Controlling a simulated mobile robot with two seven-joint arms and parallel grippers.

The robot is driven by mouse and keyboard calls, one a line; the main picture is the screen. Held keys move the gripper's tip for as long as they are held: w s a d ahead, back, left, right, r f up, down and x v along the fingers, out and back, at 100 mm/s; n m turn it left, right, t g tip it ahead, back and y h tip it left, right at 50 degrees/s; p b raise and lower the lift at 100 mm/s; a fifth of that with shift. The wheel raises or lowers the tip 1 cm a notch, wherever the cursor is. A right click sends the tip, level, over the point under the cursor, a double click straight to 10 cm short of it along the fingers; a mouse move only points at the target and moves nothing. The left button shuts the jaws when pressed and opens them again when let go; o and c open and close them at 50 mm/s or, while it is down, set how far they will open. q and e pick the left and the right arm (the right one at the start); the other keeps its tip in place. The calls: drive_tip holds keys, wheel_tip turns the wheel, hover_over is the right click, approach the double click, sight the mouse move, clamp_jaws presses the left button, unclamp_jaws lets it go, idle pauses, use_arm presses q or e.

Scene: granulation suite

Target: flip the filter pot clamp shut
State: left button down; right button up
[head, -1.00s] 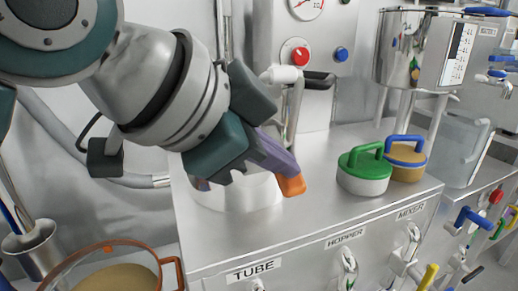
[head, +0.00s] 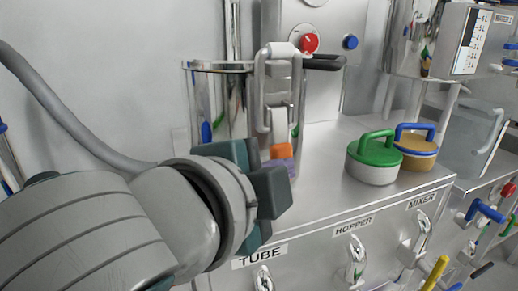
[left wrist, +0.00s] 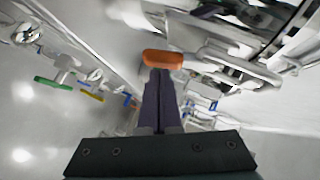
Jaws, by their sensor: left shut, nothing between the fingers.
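The filter pot (head: 206,98) is a shiny steel cylinder standing on the steel counter, partly hidden behind my left arm and gripper. At its right side is the clamp (head: 277,92), a pale metal loop hanging below a whitish block. A black-gripped lever (head: 325,62) sticks out to the right from near the block. My left gripper (head: 281,152), with orange tips and purple fingers, is shut and empty just below the clamp loop. Whether it touches the loop is unclear. In the left wrist view the shut fingers (left wrist: 162,60) show beside blurred metal parts. My right gripper is out of view.
A green-handled lid (head: 373,158) and a blue-handled, tan lid (head: 415,148) sit on the counter to the right. A panel with a red knob (head: 309,43) stands behind. The counter between the gripper and the green lid is clear.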

use_arm(q)
drive_tip(key=shift+w+f, duration=0.1)
drive_tip(key=shift+f, duration=0.05)
idle(0.5)
drive_tip(key=s+a+r+n+g+y+p, duration=0.8)
drive_tip(key=s+a+r+n+p, duration=1.3)
drive_tip(key=p, duration=1)
wheel_tip(320, 180, up, 33)
drive_tip(key=s+a+m+h+p, duration=0.1)
drive_tip(key=s+m+p, duration=0.1)
drive_tip(key=p, duration=3.2)
drive_tip(key=shift+s+f+m+g, duration=0.15)
drive_tip(key=shift+s+m+g, duration=0.15)
drive_tip(key=shift+m, duration=0.2)
